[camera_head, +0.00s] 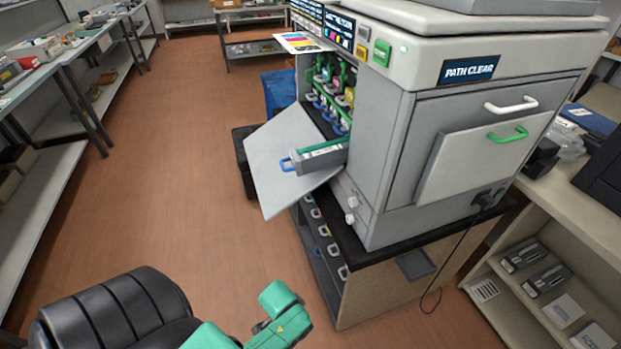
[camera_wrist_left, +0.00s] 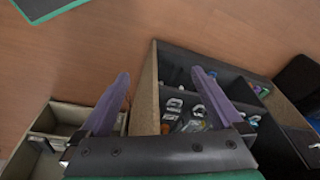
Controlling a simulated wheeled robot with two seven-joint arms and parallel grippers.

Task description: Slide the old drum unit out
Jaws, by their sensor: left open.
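A grey drum unit (camera_head: 318,157) with a blue loop handle (camera_head: 287,164) sticks out of the open bay of the printer (camera_head: 410,150); its far end is hidden inside. Deeper in the bay are coloured cartridges with green handles (camera_head: 338,76) and several blue handles (camera_head: 326,108). My left gripper (camera_wrist_left: 160,85) is open and empty in the left wrist view, its two purple fingers well apart. It points down past the cabinet, away from the drum unit. My right gripper is not in view.
The printer stands on a cabinet (camera_head: 370,285), whose open compartments (camera_wrist_left: 172,62) hold handled units in the left wrist view. A shelf with cartridges (camera_head: 535,270) stands at the right, workbenches (camera_head: 75,50) at the left.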

